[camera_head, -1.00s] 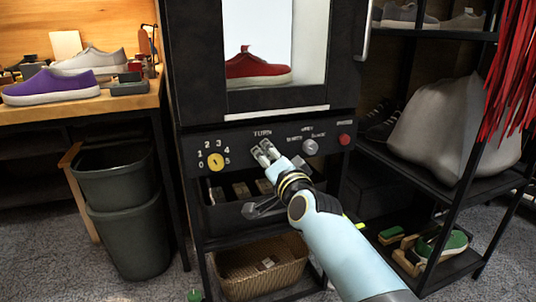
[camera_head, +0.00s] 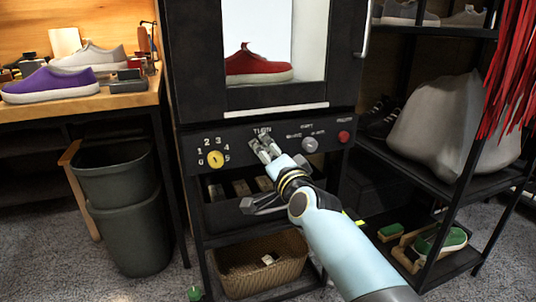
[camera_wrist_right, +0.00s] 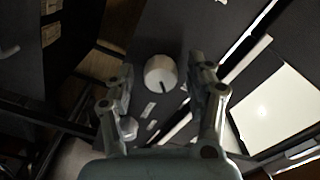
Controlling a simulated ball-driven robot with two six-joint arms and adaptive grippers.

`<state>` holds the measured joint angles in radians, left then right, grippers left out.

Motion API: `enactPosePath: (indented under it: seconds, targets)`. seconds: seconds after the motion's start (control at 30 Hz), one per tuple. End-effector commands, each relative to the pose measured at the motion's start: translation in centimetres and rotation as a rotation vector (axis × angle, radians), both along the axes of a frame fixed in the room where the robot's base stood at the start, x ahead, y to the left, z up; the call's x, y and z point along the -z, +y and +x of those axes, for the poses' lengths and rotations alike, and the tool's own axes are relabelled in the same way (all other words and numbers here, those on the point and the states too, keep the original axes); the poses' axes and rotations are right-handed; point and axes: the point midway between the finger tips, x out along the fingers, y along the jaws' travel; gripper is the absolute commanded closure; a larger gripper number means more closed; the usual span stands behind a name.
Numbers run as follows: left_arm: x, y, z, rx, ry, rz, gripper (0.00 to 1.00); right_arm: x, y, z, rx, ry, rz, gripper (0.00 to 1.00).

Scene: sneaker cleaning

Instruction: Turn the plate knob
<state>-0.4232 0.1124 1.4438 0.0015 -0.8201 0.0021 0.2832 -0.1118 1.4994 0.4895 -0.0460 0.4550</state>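The control panel (camera_head: 240,137) under the cabinet window carries the label TURN. My right gripper (camera_head: 262,147) is in front of that label and hides the knob below it in the head view. In the right wrist view a round pale knob (camera_wrist_right: 160,73) with a dark mark lies ahead, between the two spread fingers of my right gripper (camera_wrist_right: 160,80). The gripper is open, with gaps on both sides of the knob. A red sneaker (camera_head: 258,66) stands behind the window. My left gripper is not in view.
A yellow dial (camera_head: 215,159) with numbers is left of my gripper. A grey knob (camera_head: 310,145) and a red button (camera_head: 343,137) are to its right. A wicker basket (camera_head: 262,268) sits below. Dark bins (camera_head: 125,210) stand at left.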

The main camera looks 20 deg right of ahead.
Motion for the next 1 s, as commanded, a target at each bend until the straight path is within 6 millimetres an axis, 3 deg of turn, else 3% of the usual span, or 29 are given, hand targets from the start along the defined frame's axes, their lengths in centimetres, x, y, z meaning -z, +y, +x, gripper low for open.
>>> enactPosePath:
  seconds: [0.27,0.7,1.0]
  targets:
    - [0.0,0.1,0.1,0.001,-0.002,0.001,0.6,0.1,0.0,-0.7,0.0,0.002,0.001,0.45]
    - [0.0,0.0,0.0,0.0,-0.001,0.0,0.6,0.1,-0.3,-9.7,0.001,0.002,0.003,0.45]
    - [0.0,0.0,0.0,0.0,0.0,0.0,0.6,0.0,-0.4,-12.0,0.0,0.001,0.001,0.45]
